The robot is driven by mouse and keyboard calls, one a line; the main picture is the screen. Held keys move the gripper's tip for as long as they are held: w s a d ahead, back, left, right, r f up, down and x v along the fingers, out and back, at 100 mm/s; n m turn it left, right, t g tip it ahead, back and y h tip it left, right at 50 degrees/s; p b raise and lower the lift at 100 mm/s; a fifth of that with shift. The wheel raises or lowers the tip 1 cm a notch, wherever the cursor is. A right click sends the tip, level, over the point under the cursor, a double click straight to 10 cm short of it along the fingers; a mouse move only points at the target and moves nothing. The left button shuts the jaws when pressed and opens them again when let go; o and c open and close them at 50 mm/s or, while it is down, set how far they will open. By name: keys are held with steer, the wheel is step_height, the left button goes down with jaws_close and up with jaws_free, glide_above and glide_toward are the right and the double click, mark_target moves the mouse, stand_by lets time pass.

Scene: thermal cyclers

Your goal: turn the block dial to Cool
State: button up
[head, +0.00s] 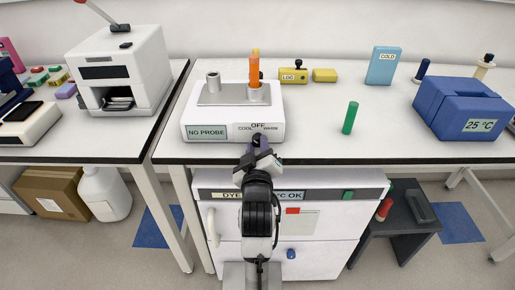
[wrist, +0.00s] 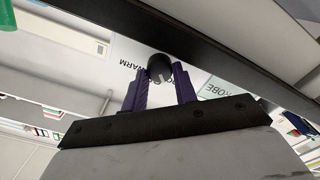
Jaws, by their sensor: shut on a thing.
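The white block unit (head: 187,112) stands on the bench with a grey metal plate on top. Its front has a "NO PROBE" display (head: 207,132) and a dial panel marked OFF at the top, COOL at left and WARM at right. In the head view my gripper (head: 259,142) is at the panel and covers most of the dial. In the wrist view the dark round dial (wrist: 159,66) sits between the purple fingertips of my gripper (wrist: 160,80), which is shut on it. A light mark shows on the dial, but I cannot tell its setting.
An orange tube (head: 254,72) stands on the block unit. A green tube (head: 350,118) and a blue box reading 25 °C (head: 461,108) are to the right. A yellow "LOG" item (head: 293,75) lies behind. A white cabinet (head: 330,225) is under the bench.

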steer(key=shift+r+n, duration=0.15)
steer(key=shift+n, duration=0.15)
steer(key=o, duration=0.7)
steer(key=shift+o, duration=1.4)
